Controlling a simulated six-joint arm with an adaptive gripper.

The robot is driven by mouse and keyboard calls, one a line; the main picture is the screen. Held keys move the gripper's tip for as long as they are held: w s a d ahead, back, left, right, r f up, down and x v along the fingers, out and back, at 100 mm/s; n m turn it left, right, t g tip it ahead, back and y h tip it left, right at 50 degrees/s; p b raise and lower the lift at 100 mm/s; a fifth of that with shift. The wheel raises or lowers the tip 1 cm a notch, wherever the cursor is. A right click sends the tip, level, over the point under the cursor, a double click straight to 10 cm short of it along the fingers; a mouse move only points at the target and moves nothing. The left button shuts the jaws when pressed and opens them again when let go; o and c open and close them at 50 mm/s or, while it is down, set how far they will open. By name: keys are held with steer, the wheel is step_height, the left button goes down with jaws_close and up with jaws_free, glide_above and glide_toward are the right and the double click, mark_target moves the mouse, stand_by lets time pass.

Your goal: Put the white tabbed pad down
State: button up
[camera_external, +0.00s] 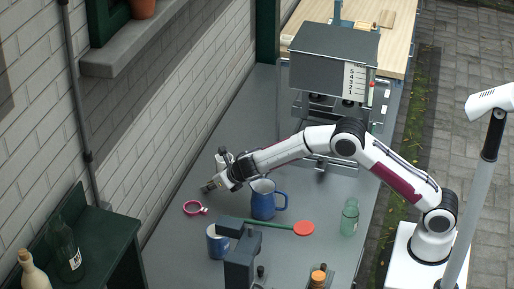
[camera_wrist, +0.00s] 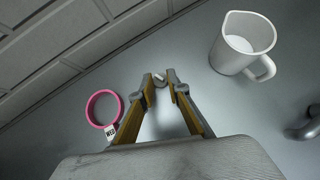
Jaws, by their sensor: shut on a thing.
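My gripper (camera_external: 210,186) hangs low over the grey counter near the brick wall. In the wrist view its two yellow-brown fingers (camera_wrist: 163,80) stand close together at the tips. A small pale piece, which I take for the white tabbed pad (camera_wrist: 160,79), shows between them. Most of it is hidden by the fingertips, so its tab and outline cannot be made out. The external view does not show it clearly. Whether the pad touches the counter I cannot tell.
A pink ring (camera_wrist: 103,108) with a white tag lies left of my gripper; it also shows in the external view (camera_external: 194,208). A white jug (camera_wrist: 243,43) stands to the right. A blue jug (camera_external: 264,200) and a blue mug (camera_external: 217,242) stand nearby. Bare counter (camera_wrist: 190,50) lies ahead.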

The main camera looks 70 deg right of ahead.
steer(key=shift+f, duration=0.15)
steer(key=o, duration=0.7)
steer(key=shift+v, duration=0.85)
steer(key=v, duration=1)
steer(key=shift+r, duration=0.3)
steer(key=shift+s, duration=0.1)
